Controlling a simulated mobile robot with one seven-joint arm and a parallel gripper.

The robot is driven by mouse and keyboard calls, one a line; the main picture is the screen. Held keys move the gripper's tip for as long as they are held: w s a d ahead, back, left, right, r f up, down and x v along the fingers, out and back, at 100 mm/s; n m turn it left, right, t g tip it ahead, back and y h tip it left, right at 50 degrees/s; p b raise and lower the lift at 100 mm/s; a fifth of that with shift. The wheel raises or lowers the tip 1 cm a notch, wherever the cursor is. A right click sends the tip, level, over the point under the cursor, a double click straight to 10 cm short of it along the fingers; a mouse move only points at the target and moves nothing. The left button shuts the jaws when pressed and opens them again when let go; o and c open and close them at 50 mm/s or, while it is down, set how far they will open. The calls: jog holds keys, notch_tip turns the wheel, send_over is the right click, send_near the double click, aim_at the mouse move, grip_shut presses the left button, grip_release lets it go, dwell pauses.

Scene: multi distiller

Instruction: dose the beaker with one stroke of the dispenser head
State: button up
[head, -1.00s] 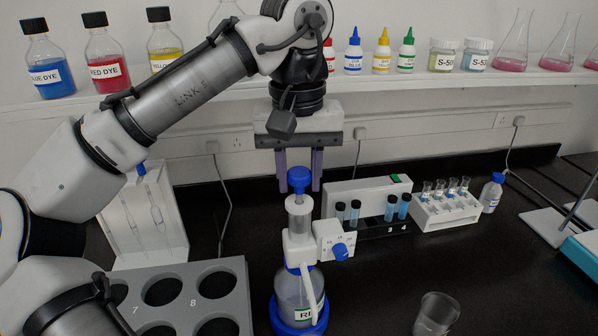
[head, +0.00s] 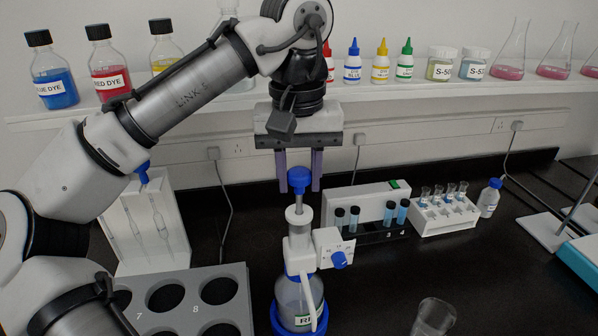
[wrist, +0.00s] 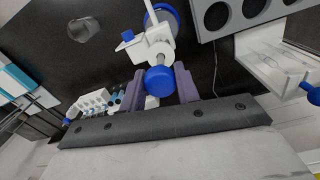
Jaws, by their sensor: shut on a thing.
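The dispenser is a clear bottle (head: 297,292) in a blue base, with a white dispenser body (head: 299,248) and a blue knob (head: 299,180) on top. My gripper (head: 299,182) points down, with its purple fingers on either side of the knob, shut on it. A length of plunger rod shows between the knob and the white barrel. In the wrist view the knob (wrist: 159,80) sits between the fingers. The clear beaker (head: 434,318) stands on the bench to the right of the dispenser, cut off by the lower edge; the wrist view (wrist: 83,29) shows it apart from the bottle.
A grey rack (head: 190,278) with round holes is left of the dispenser. A vial holder (head: 370,236) and white tube rack (head: 445,217) stand behind to the right. A shelf (head: 420,95) with bottles and flasks runs along the wall. Bench between dispenser and beaker is clear.

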aim_at(299, 192)
jog(key=shift+f+b, duration=0.95)
jog(key=shift+f, duration=1)
jog(key=o, duration=1.1)
jog(key=shift+c, duration=0.2)
